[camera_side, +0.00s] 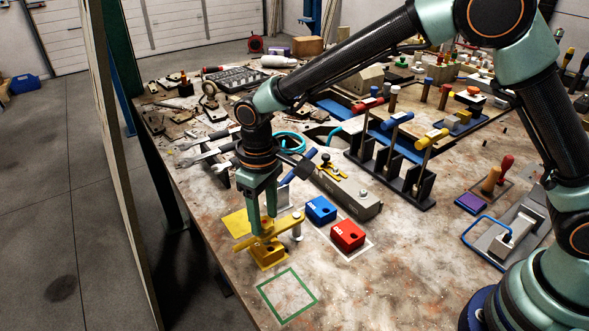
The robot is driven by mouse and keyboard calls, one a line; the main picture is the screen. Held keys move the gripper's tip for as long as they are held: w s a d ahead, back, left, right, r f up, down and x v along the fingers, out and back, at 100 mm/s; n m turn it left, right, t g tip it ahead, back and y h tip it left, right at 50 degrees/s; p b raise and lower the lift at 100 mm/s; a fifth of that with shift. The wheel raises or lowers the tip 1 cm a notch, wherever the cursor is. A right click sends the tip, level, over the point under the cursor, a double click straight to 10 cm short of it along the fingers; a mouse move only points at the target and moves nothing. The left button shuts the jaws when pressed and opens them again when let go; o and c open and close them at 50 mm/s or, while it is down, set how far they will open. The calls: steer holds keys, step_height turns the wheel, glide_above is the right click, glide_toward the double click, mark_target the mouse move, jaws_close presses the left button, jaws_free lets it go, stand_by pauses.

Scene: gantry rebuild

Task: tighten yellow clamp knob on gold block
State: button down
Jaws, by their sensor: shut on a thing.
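The gold block (268,262) sits near the front left of the table. A yellow clamp bar (285,224) lies over it and reaches right towards a pale post (297,233). My gripper (263,228) points straight down over the block and is shut at the clamp's top. The yellow clamp knob is mostly hidden between my fingers, so its turn cannot be seen.
A blue block (321,210) and a red block (347,236) stand just right of the clamp. A green square outline (287,296) in front is empty. A yellow patch (237,223) lies to the left. A black rack (390,170) with hammer-like tools stands behind right.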

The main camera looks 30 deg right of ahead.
mark_target(265, 222)
steer(key=shift+w+r, duration=0.1)
steer(key=shift+r, duration=0.05)
steer(key=shift+c, duration=2.3)
jaws_free()
step_height(265, 222, up, 12)
